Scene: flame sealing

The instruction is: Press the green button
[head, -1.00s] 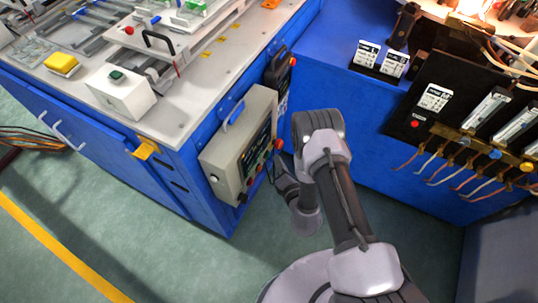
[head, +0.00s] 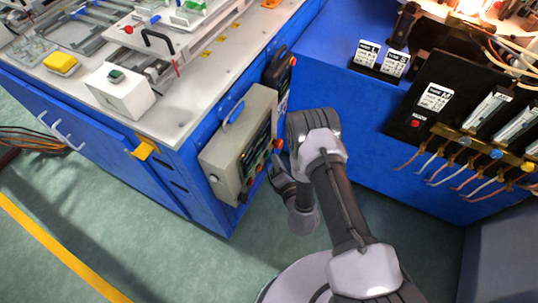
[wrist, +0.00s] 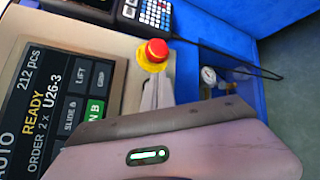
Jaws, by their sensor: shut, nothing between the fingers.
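The beige control box (head: 222,168) hangs on the end of the blue workbench, its button face turned toward my arm. A small green button (head: 258,168) shows low on that face. In the wrist view, the panel screen (wrist: 45,90) reads READY, and a green-lit key (wrist: 95,108) is partly covered by my gripper's body. My gripper's grey fingertips (wrist: 157,92) show together just below the red mushroom button (wrist: 154,52). They look close to the panel; contact cannot be told. A second green button (head: 116,76) sits on a white box on the bench top.
A handheld pendant (head: 279,75) hangs beside the box. A yellow button block (head: 60,63) stands on the bench. A blue cabinet (head: 360,120) with wiring is at the right. A gauge (wrist: 209,76) shows past the panel. The green floor is clear at lower left.

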